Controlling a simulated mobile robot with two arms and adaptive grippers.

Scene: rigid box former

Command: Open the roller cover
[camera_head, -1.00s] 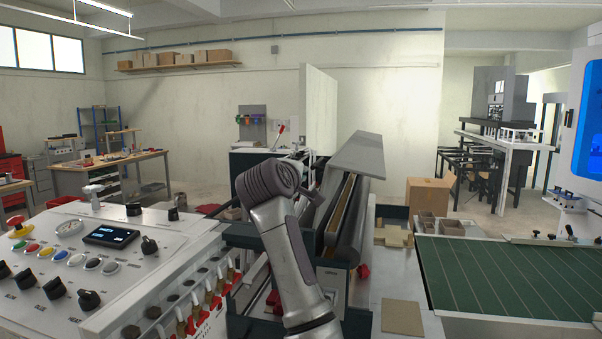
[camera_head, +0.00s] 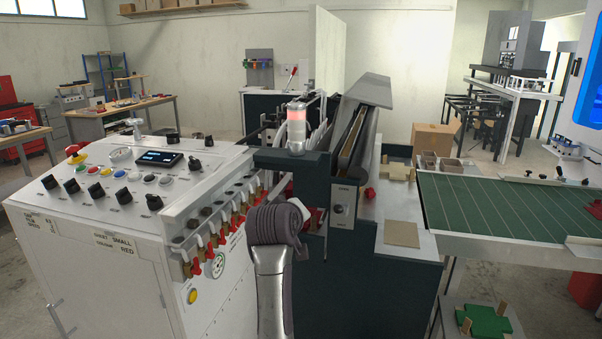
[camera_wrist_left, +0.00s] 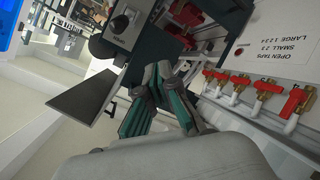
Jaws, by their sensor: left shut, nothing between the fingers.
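The roller cover (camera_head: 364,90) is a long grey slab on top of the dark machine, tilted over the rollers. The long rollers (camera_head: 352,138) show beneath its left edge. In the left wrist view, turned nearly upside down, a flat grey panel that looks like the cover (camera_wrist_left: 88,96) lies left of my left gripper (camera_wrist_left: 165,76). The gripper's green and grey fingers are shut and empty, apart from the panel. In the head view my left wrist is in front of the machine's near end; the fingertips are hidden there. My right gripper is not in view.
A lit red beacon (camera_head: 297,128) stands on the machine's near end, close to my wrist. Red-handled taps (camera_wrist_left: 255,90) line the white control cabinet (camera_head: 100,245) at left. A knob panel (camera_head: 342,205) is on the machine's end. A green conveyor table (camera_head: 500,210) is at right.

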